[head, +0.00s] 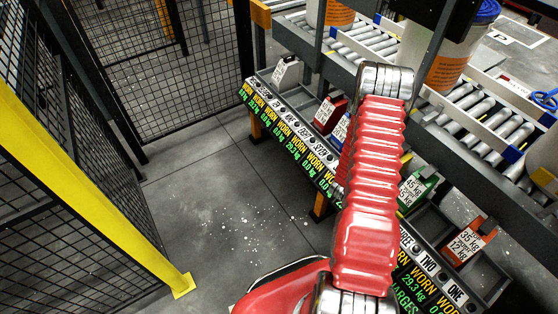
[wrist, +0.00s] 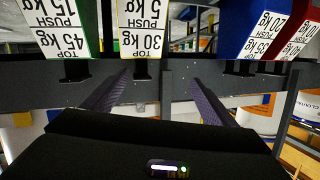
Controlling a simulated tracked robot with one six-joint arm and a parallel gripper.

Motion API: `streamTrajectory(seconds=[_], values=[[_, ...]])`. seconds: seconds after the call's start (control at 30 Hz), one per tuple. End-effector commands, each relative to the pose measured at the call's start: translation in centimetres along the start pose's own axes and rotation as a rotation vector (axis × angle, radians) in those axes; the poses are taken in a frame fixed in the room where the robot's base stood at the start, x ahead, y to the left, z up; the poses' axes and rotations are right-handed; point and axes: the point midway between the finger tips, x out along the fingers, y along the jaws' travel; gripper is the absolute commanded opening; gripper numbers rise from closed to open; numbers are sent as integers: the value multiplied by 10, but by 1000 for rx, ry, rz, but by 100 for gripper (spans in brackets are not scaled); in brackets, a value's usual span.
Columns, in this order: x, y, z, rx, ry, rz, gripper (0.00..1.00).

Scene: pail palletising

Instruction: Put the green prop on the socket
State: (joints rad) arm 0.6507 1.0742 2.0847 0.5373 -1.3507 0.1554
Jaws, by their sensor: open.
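The green prop (head: 416,190) is a block with a white label reading 45 kg and 15 kg. It sits in the long rack, just right of my red arm in the head view. In the wrist view the green prop (wrist: 91,30) is at the upper left, its label upside down. My gripper (wrist: 157,95) is open, its two dark fingers apart with nothing held between them. The fingers point toward a pale block (wrist: 140,28) labelled 30 kg, right of the green prop. In the head view my gripper is hidden by my arm. I cannot tell which part is the socket.
The rack (head: 432,232) also holds an orange block (head: 470,240), a red block (head: 329,114), a blue block (head: 340,129) and a pale grey block (head: 287,72). A roller conveyor (head: 475,105) with white pails (head: 465,50) runs behind. A mesh fence (head: 60,150) stands left; floor between is clear.

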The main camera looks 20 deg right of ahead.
Motion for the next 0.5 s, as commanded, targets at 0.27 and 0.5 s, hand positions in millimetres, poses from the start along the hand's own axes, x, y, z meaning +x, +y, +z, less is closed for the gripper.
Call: streamTrajectory(seconds=[0.27, 0.5], values=[[-20, -83, -42, 16, -128, -133, 80], [-56, -146, -76, 1, -239, -251, 80]])
